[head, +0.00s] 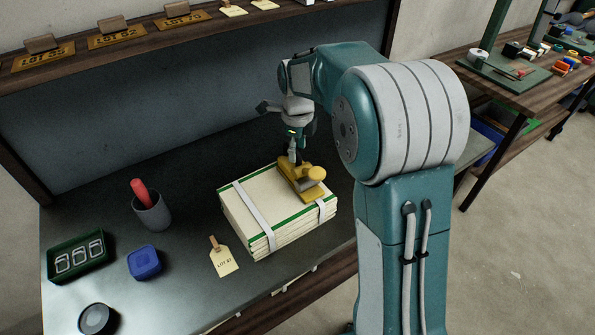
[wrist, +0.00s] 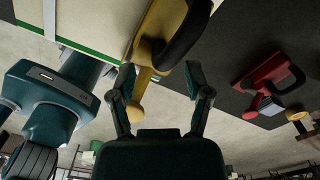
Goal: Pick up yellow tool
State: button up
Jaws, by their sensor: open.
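The yellow tool (head: 309,190) lies on top of a stack of cream cloth (head: 265,208) with green edges, bound by white straps. In the wrist view the tool (wrist: 150,22) has a dark curved handle and a round yellow knob. My gripper (head: 293,158) is above the tool's far end, pointing down. In the wrist view my gripper (wrist: 158,78) is open, with one finger on each side of the tool's narrower part. No grip on it shows, and I cannot tell whether a finger touches it.
A tag (head: 224,262), a blue box (head: 145,263), a grey cup (head: 152,213) with a red item and a green tray (head: 62,270) stand left of the stack. The wrist view shows a red tool (wrist: 256,76) on the dark bench. A raised shelf (head: 130,52) runs behind.

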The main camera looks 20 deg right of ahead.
aim_at(300, 167)
notch_tip(300, 167, down, 3)
jog(key=shift+s, duration=0.15)
jog(key=shift+d+f, duration=0.15)
jog(key=shift+f, duration=0.3)
grip_shut()
jog(key=shift+r, duration=0.2)
